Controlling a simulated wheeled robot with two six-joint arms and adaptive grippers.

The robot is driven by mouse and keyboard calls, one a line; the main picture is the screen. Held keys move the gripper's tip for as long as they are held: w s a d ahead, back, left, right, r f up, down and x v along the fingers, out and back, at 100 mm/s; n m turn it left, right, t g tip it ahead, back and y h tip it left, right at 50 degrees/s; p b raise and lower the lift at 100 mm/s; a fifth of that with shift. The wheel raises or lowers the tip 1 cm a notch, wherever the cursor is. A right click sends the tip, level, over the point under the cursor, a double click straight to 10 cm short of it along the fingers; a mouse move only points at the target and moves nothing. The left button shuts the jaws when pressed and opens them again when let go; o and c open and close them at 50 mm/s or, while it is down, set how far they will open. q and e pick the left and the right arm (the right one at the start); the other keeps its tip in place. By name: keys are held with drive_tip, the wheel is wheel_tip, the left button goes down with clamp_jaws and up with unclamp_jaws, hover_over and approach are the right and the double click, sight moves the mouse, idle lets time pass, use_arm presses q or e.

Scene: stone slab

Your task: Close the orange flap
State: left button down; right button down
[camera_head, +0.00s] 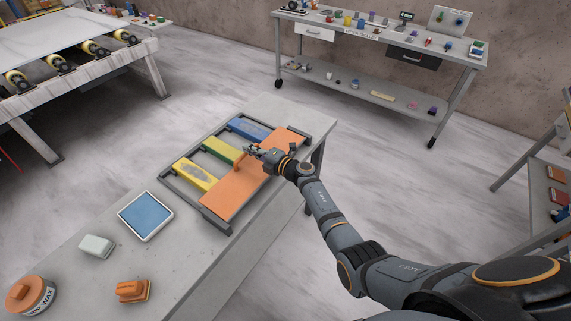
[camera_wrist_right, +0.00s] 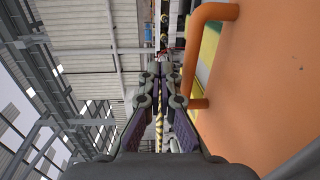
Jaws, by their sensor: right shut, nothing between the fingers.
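The orange flap (camera_head: 232,190) is a long panel along the right side of a dark grey frame (camera_head: 170,186) on the slab, in the head view. Yellow (camera_head: 197,174), green (camera_head: 220,149) and blue (camera_head: 248,128) blocks show uncovered to its left. Its exact tilt is hard to tell. In the right wrist view the flap (camera_wrist_right: 265,80) fills the right side, with its orange bar handle (camera_wrist_right: 205,12) left of it. My right gripper (camera_head: 252,150) is shut and empty, close beside the handle; its fingers (camera_wrist_right: 160,72) point past it. Contact cannot be told. My left gripper is not in view.
A cluttered workbench (camera_head: 375,37) stands behind, a roller conveyor (camera_head: 75,55) at the left.

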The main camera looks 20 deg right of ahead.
drive_tip(key=shift+w+a+f, duration=0.2)
drive_tip(key=shift+w+f, duration=0.05)
drive_tip(key=shift+f, duration=0.15)
idle(0.4)
